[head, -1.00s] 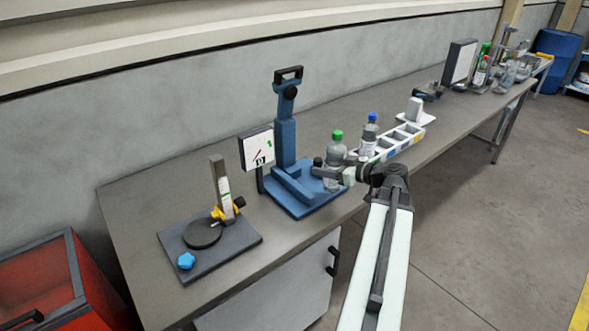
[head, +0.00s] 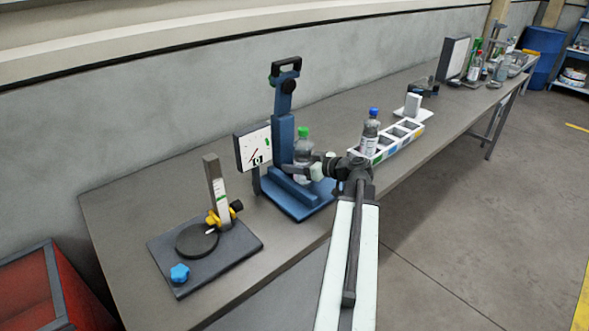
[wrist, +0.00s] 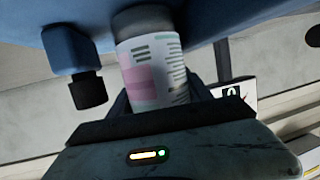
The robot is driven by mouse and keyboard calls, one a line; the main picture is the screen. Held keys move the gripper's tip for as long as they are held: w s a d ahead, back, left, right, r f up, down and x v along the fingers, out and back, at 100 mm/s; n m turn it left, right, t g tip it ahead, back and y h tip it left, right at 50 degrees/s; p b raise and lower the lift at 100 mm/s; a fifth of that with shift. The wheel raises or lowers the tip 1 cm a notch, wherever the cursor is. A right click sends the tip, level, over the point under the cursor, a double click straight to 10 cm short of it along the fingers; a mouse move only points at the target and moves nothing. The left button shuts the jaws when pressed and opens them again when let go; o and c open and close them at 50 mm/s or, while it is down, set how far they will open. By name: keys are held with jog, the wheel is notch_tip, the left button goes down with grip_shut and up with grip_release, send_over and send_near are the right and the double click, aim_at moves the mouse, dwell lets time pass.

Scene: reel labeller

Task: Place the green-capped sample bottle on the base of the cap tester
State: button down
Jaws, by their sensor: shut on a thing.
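The green-capped sample bottle (head: 302,152) is upright in the head view, just right of the blue column of the cap tester (head: 284,120). My gripper (head: 316,169) reaches in from the right and is shut on the bottle. The bottle is over the tester's blue base (head: 303,205); I cannot tell whether it touches it. In the wrist view the bottle (wrist: 152,70) shows a pink and white label between my fingers, with blue tester parts (wrist: 70,45) close by. The bottle's cap is not visible there.
A white dial panel (head: 253,147) stands left of the column. A blue-capped bottle (head: 370,132) stands in a white compartment tray (head: 405,139) to the right. A dark-based gauge stand (head: 218,250) is at the front left. Bare bench lies around the tester.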

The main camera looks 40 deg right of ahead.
jog(key=c, duration=0.7)
grip_release()
jog(key=shift+r, duration=0.25)
jog(key=p+v, duration=0.3)
jog(key=v, duration=0.9)
jog(key=shift+f+p, duration=0.15)
jog(key=shift+p, duration=0.15)
